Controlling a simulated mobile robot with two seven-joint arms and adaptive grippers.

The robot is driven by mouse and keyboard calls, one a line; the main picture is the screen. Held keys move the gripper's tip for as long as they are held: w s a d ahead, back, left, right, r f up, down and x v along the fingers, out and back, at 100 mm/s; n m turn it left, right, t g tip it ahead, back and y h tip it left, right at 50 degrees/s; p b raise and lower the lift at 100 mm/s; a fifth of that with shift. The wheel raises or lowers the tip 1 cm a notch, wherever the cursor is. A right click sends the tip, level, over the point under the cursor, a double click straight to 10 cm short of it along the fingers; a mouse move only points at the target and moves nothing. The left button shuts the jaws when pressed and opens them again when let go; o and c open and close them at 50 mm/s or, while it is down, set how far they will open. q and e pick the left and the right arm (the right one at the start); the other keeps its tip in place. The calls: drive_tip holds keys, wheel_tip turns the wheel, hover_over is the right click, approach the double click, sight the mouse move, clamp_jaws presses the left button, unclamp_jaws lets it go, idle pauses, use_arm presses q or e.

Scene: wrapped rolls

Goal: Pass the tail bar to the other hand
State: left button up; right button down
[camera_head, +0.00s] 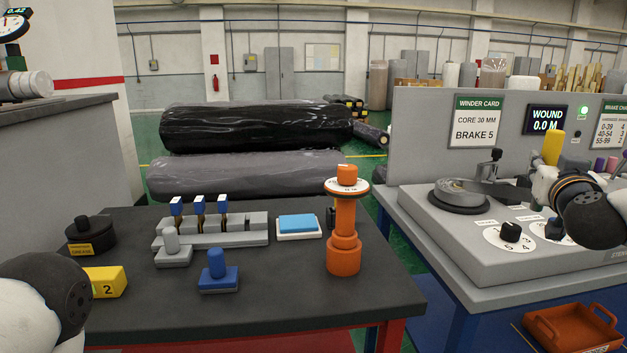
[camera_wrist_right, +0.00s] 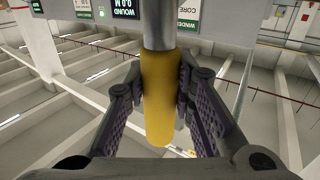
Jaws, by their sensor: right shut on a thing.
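The tail bar has a yellow grip (camera_wrist_right: 158,105) and a grey metal shaft (camera_wrist_right: 158,24) in the right wrist view. My right gripper (camera_wrist_right: 160,72) is shut on the yellow grip, with a padded finger on each side. In the head view my right arm comes in from the right, above the winder bench, and the yellow grip (camera_head: 553,147) shows above the wrist. The gripper's fingers are mostly hidden there. A rounded link of my left arm shows at the lower left; my left gripper is out of view.
The dark table (camera_head: 290,285) carries an orange post (camera_head: 344,235), a grey rack (camera_head: 225,229), a blue block (camera_head: 218,277) and a yellow block (camera_head: 105,281). The grey winder bench (camera_head: 470,250) stands right. An orange tray (camera_head: 570,325) lies below it. Wrapped rolls (camera_head: 255,128) lie behind.

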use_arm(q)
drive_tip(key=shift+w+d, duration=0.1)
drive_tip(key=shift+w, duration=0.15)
use_arm(e)
drive_tip(key=s+a+f+n+y, duration=0.5)
drive_tip(key=s+a+f+y, duration=0.3)
drive_tip(key=a, duration=0.6)
drive_tip(key=s+a+f+n+y, duration=0.6)
drive_tip(key=s+a+f+y, duration=0.2)
drive_tip(key=s+a+f, duration=0.3)
drive_tip(key=a+f, duration=0.2)
drive_tip(key=a, duration=0.1)
drive_tip(key=shift+s+y, duration=0.2)
drive_tip(key=shift+y, duration=0.2)
drive_tip(key=shift+r, duration=0.1)
